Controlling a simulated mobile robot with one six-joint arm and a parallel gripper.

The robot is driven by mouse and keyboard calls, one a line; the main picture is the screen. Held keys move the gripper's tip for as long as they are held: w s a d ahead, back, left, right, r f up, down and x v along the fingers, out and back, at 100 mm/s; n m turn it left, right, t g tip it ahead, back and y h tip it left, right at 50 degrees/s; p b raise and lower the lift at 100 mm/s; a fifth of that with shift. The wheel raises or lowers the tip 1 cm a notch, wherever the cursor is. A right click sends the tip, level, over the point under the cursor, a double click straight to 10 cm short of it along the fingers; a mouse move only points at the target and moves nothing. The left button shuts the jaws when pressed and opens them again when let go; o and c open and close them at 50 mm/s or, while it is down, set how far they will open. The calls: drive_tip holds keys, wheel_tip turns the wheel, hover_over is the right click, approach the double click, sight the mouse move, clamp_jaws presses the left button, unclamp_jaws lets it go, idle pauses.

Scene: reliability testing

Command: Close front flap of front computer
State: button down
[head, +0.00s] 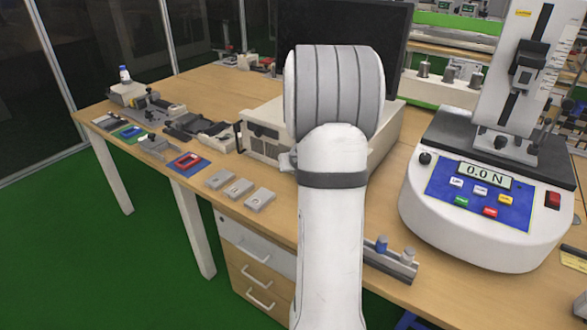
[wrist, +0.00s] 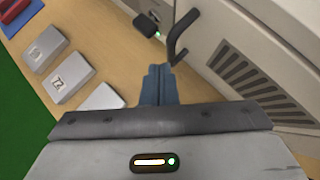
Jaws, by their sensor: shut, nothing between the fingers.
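The front computer is a low beige case (head: 265,145) on the bench, partly hidden behind my arm in the head view. In the wrist view its beige front panel (wrist: 225,55) fills the upper right, with dark vent slots and a black bent handle (wrist: 181,37). I cannot tell which part is the flap or how far open it stands. My gripper (wrist: 160,72) is shut and empty, its blue-grey fingertips just below the handle's lower end. I cannot tell whether they touch it. The fingers are hidden behind my arm in the head view.
Three grey blocks (head: 238,188) lie on the bench in front of the case. A red-and-blue piece (head: 188,161) and several fixtures are to the left. A force tester (head: 485,190) stands at right, a dark monitor (head: 345,22) behind. A small rail fixture (head: 390,259) sits near the bench edge.

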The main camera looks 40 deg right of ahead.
drive_tip(key=shift+w+d, duration=0.35)
drive_tip(key=shift+d, duration=0.05)
drive_tip(key=shift+d+r, duration=0.1)
drive_tip(key=shift+r, duration=0.1)
drive_tip(key=s+a+r+p, duration=0.2)
drive_tip(key=s+a+r, duration=0.4)
drive_tip(key=s, duration=0.3)
drive_tip(key=shift+a+r, duration=0.25)
drive_tip(key=shift+a, duration=0.45)
